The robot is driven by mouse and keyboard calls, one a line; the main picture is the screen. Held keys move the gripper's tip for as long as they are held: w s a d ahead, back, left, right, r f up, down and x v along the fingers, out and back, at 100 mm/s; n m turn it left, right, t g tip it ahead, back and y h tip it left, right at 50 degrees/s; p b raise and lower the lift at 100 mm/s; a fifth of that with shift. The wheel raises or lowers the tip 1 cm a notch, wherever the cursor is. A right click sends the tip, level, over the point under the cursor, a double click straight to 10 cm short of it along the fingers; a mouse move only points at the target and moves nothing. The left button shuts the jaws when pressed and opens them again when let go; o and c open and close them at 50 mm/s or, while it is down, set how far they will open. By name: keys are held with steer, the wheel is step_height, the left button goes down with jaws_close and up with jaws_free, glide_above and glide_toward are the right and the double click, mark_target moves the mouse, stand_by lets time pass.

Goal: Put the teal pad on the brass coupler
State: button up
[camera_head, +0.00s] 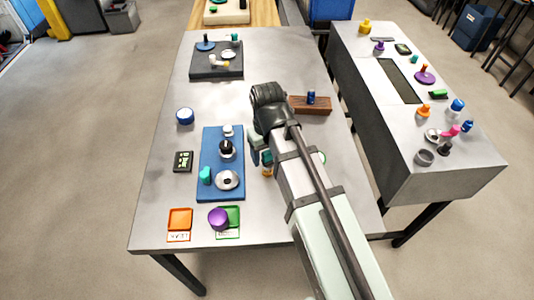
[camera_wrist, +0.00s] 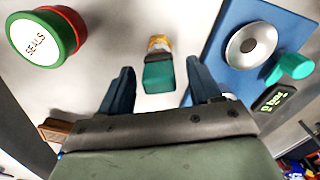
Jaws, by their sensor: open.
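A blocky teal piece, which I take to be the teal pad (camera_wrist: 159,76), is between my open fingers in the wrist view. A brass-orange piece, probably the brass coupler (camera_wrist: 159,44), shows just beyond its far edge. They look in line and touching, but I cannot tell whether one rests on the other. In the head view the teal piece (camera_head: 267,157) and the brass piece (camera_head: 267,172) show beside my arm, partly hidden. My gripper (camera_wrist: 160,68) is open, with a finger on each side of the teal piece and visible gaps.
A blue board (camera_head: 209,150) holds a teal cylinder (camera_head: 205,175), a silver disc (camera_head: 228,180) and a black knob (camera_head: 226,147). A red-green round container marked SEALS (camera_wrist: 42,38) stands to the left in the wrist view.

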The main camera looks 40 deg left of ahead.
mark_target(267, 151)
step_height(267, 151, up, 12)
stand_by(0.6)
steer(key=shift+f, duration=0.1)
stand_by(0.4)
